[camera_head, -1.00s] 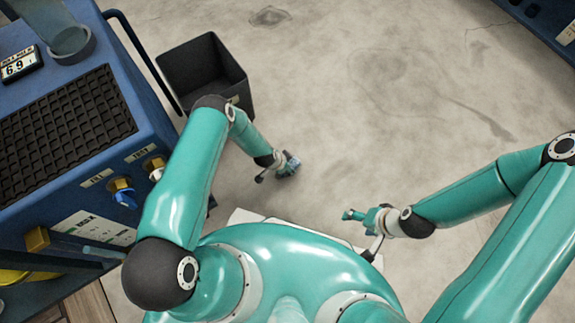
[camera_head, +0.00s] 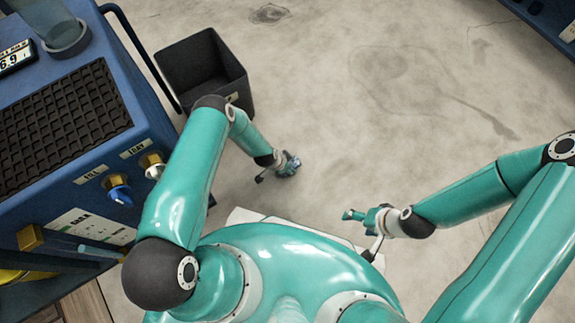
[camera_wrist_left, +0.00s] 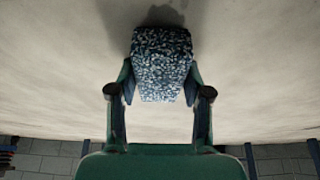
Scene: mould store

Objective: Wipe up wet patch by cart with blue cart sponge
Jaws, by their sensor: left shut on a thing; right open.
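My left gripper (camera_head: 287,165) hangs over the floor right of the cart and is shut on the blue sponge. The sponge (camera_wrist_left: 162,62) fills the space between the fingers in the left wrist view, speckled blue and white. In the head view it is small and mostly covered by the gripper. A dark spot (camera_wrist_left: 165,14) lies beyond the sponge in the wrist view; I cannot tell whether it is wetness or shadow. My right gripper (camera_head: 352,215) is open and empty over the floor. The blue cart (camera_head: 150,130) stands at the left. No clearly wet patch can be made out.
A black open bin (camera_head: 240,95) stands on the floor beside the cart, close behind my left forearm. The concrete floor (camera_head: 330,110) is open ahead and right, with a small dark stain (camera_head: 270,13) and faint marks. A blue shelf edge (camera_head: 540,28) is at top right.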

